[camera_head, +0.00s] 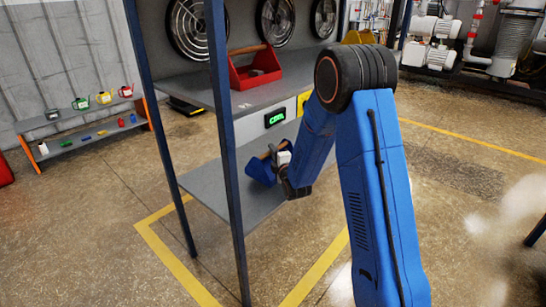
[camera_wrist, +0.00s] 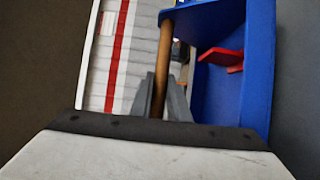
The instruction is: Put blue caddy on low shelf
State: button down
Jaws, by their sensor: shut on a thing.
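The blue caddy (camera_head: 261,171) is at the low shelf (camera_head: 222,184) of the rack, partly hidden behind my gripper and arm. Whether its base touches the shelf I cannot tell. My gripper (camera_head: 283,158) is shut on the caddy's wooden handle. In the wrist view the blue caddy (camera_wrist: 255,70) fills the right side, with a red piece (camera_wrist: 222,58) inside it. Its brown handle (camera_wrist: 161,75) runs between the fingers of my gripper (camera_wrist: 165,98).
A red caddy (camera_head: 256,68) stands on the shelf above (camera_head: 250,97). Dark blue rack posts (camera_head: 222,130) stand at the front. A green-lit display (camera_head: 275,117) is behind the low shelf. The low shelf's front left is bare. A small shelf unit (camera_head: 88,132) stands far left.

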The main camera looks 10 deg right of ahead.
jog(key=shift+f, duration=1.1)
jog(key=shift+f, duration=0.1)
jog(key=c, duration=1.7)
grip_release()
